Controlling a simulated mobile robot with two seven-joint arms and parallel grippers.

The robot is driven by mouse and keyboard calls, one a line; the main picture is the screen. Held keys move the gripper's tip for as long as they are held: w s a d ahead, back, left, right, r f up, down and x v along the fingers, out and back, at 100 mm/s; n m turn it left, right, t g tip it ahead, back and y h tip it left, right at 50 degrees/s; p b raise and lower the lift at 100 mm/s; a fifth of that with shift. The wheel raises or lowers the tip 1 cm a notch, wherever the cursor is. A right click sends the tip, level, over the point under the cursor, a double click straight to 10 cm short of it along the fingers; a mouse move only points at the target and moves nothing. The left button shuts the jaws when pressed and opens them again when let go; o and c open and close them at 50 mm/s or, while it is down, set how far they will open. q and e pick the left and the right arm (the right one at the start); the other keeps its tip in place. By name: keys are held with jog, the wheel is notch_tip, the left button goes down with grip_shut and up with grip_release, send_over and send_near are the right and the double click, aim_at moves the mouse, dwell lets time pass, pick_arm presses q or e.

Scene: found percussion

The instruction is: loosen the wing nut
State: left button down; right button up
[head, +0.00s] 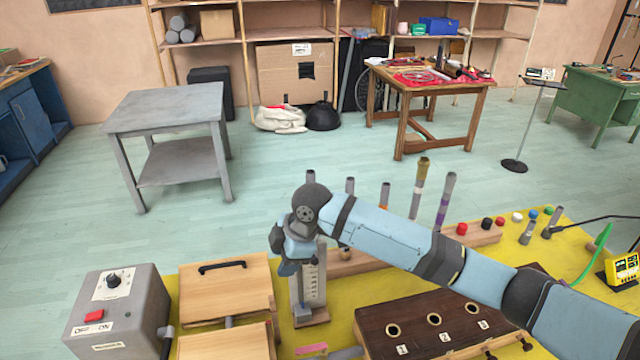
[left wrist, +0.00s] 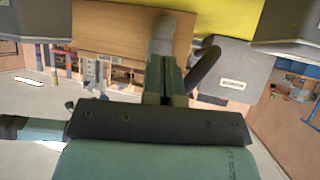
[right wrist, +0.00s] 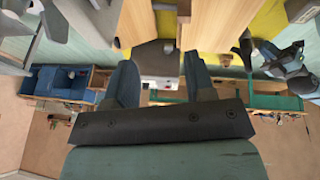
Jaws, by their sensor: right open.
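My right gripper (head: 287,264) reaches in from the right in the head view, pointing down beside an upright post with a scale plate (head: 314,284) on a wooden foot. In the right wrist view its two fingers (right wrist: 160,72) are spread, with nothing held between them. I cannot pick out the wing nut for sure; the gripper hides the upper part of the post. My left gripper (left wrist: 165,72) shows only in the left wrist view, its fingers close together, with a grey rounded piece at the tips. I cannot tell whether it grips that piece.
A grey control box (head: 118,302) with a red button stands at left, beside wooden panels (head: 226,290), one with a black handle. A dark numbered block (head: 450,322) lies under my right arm. Several upright tubes (head: 445,198) stand behind it. The yellow mat (head: 268,340) has little free room.

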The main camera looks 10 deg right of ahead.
pick_arm(q)
jog(key=shift+f+b, duration=0.55)
jog(key=shift+f, duration=0.15)
pick_arm(e)
jog(key=w+d+r+n+h, duration=0.1)
jog(key=w+d+r, duration=0.15)
jog(key=r, duration=0.25)
jog(key=w+d+r+n+g+h, duration=0.1)
jog(key=d+r+h, duration=0.1)
jog(key=d+r, duration=0.2)
jog(key=w+d+r+n+h, duration=0.1)
jog(key=w+d+r, duration=0.15)
jog(key=r, duration=0.25)
pick_arm(q)
jog(key=shift+r+p, duration=0.65)
pick_arm(e)
notch_tip(320, 180, down, 13)
jog(key=shift+d+f, duration=0.15)
jog(key=shift+f, duration=0.05)
jog(key=shift+c, duration=0.2)
